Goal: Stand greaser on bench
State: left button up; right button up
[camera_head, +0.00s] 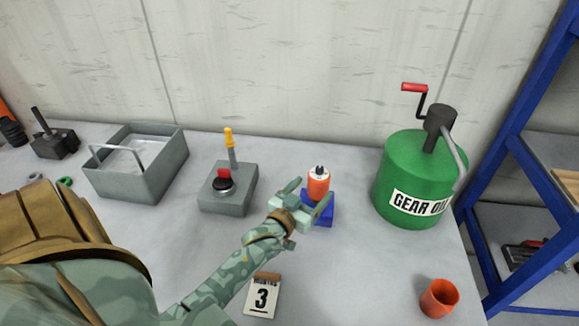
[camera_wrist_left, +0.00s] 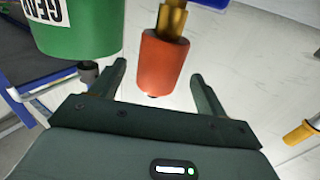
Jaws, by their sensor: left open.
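The orange greaser (camera_head: 318,187) stands upright at the blue block (camera_head: 324,214) on the bench, with a pale band and a dark tip at its top. In the left wrist view the greaser (camera_wrist_left: 165,65) shows as an orange body with a brass-coloured part, seen between the fingers. My left gripper (camera_head: 314,191) is open around the front of the greaser, one finger to each side. In the left wrist view gaps show between the fingers (camera_wrist_left: 160,82) and the orange body. The greaser's lower end is partly hidden in the head view. My right gripper is not in view.
A green gear oil can (camera_head: 410,175) with a red crank stands to the right. A grey control box (camera_head: 228,188) and a metal tray (camera_head: 137,178) stand left.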

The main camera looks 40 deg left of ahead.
pick_arm(q)
jog(key=s, duration=0.9)
jog(key=shift+s+d+p, duration=0.3)
jog(key=shift+d+p, duration=0.05)
jog(key=shift+d, duration=0.05)
jog(key=shift+o, duration=0.5)
jog(key=shift+s, duration=0.45)
jog(key=m+b, duration=0.2)
jog(key=m, duration=3.4)
send_near(323, 173)
jog(key=w, duration=0.2)
jog(key=w+f, duration=0.1)
jog(key=w, duration=0.1)
jog(key=w+f, duration=0.1)
jog(key=w, duration=0.1)
jog(key=shift+w+a, duration=0.1)
jog(key=shift+a, duration=0.3)
jog(key=w, duration=0.3)
jog(key=w+a, duration=0.1)
jog(key=w, duration=0.2)
jog(key=shift+a, duration=0.1)
jog(key=shift+s, duration=0.15)
jog(key=shift+c, duration=0.7)
jog(key=c, duration=1.2)
